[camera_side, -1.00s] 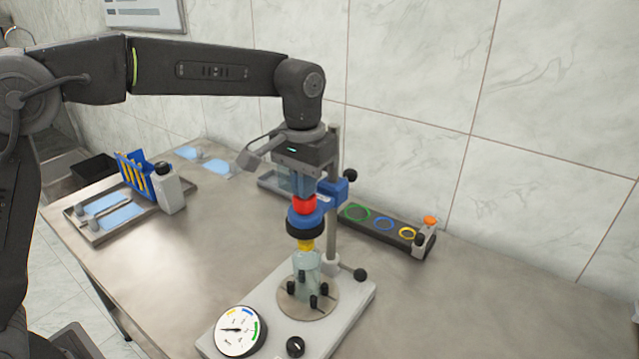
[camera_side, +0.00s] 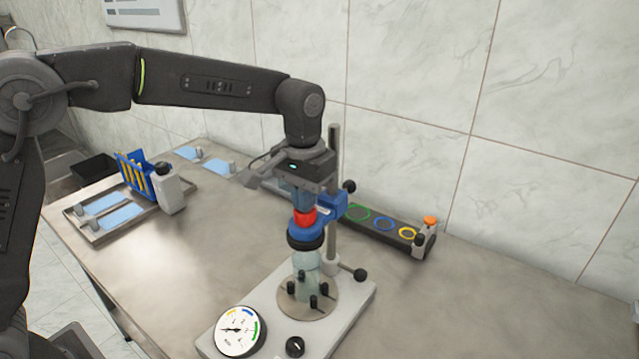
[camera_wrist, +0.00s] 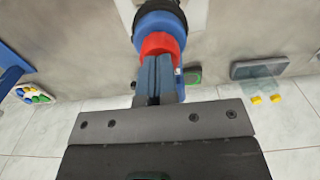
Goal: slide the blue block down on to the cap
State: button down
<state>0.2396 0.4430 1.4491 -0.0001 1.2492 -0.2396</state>
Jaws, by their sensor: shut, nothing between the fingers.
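The blue block (camera_side: 331,204) sits on the upright post, with a red knob (camera_side: 304,217) on top and a black ring (camera_side: 305,243) below. The ring is down at the top of the clear bottle (camera_side: 307,265); the cap is hidden there, so I cannot tell how it is seated. The bottle stands upright between black pegs on a round plate (camera_side: 292,304). My gripper (camera_side: 303,207) is shut and empty, its fingertips down at the red knob, apparently touching it. In the wrist view the shut fingers (camera_wrist: 160,62) end at the red knob (camera_wrist: 162,43).
The post (camera_side: 333,160) rises close behind my gripper, with a black side knob (camera_side: 348,187). A dial (camera_side: 241,331) is on the base's front. A dark holder with coloured rings (camera_side: 382,224) lies right, a tray with a blue rack (camera_side: 133,172) left. The right tabletop is clear.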

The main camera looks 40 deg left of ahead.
jog(key=shift+r, duration=3.55)
jog(key=s+a+r+t, duration=0.1)
jog(key=s+a+t, duration=0.1)
jog(key=s+a, duration=0.5)
jog(key=s+a+r+t, duration=0.1)
jog(key=s+a+t, duration=0.1)
jog(key=s, duration=0.8)
jog(key=s+a+f+t, duration=0.1)
jog(key=s+a+f, duration=0.1)
jog(key=s+f, duration=0.3)
jog(key=s, duration=0.2)
jog(key=shift+s+t, duration=0.3)
jog(key=shift+s, duration=0.05)
jog(key=c, duration=1.8)
grip_release()
